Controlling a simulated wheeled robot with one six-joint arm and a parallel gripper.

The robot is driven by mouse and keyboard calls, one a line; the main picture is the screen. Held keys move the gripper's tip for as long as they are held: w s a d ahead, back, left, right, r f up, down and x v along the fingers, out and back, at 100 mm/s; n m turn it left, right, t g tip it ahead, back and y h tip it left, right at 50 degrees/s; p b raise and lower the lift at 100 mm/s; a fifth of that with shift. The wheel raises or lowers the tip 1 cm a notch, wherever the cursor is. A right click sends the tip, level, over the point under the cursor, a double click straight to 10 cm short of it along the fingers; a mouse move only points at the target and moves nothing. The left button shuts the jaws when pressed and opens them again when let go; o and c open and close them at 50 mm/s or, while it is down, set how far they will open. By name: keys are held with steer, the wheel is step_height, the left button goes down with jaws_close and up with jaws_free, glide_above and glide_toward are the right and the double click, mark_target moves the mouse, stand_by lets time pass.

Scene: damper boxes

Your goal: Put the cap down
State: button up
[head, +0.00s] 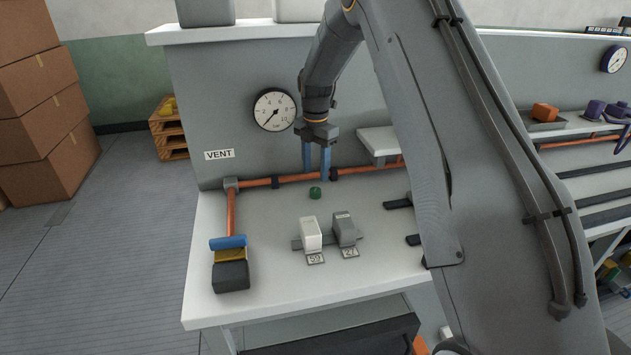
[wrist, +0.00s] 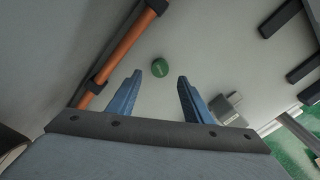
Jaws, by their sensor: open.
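The cap, a small round green piece, (head: 315,192) rests on the white bench top, in front of the copper pipe. It also shows in the wrist view (wrist: 160,68), just beyond the fingertips. My gripper (head: 318,178) has blue fingers pointing down above and behind the cap. In the wrist view my gripper (wrist: 157,77) is open, with nothing between its fingers.
A copper pipe (head: 260,182) runs along the back panel, under a gauge (head: 274,110) and a VENT label (head: 219,154). Two damper boxes, white (head: 311,234) and grey (head: 345,229), stand in front. A blue-handled black block (head: 231,275) sits at left. Black brackets (head: 398,204) lie right.

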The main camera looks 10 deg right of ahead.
steer(key=shift+s+r, duration=0.1)
steer(key=shift+r, duration=0.25)
steer(key=s+r+m, duration=0.2)
steer(key=s+m, duration=2.2)
steer(key=s, duration=1.2)
steer(key=shift+s+d+m+t, duration=0.15)
steer(key=shift+d+m+t, duration=0.15)
steer(key=shift+d+m, duration=0.1)
steer(key=shift+r, duration=0.1)
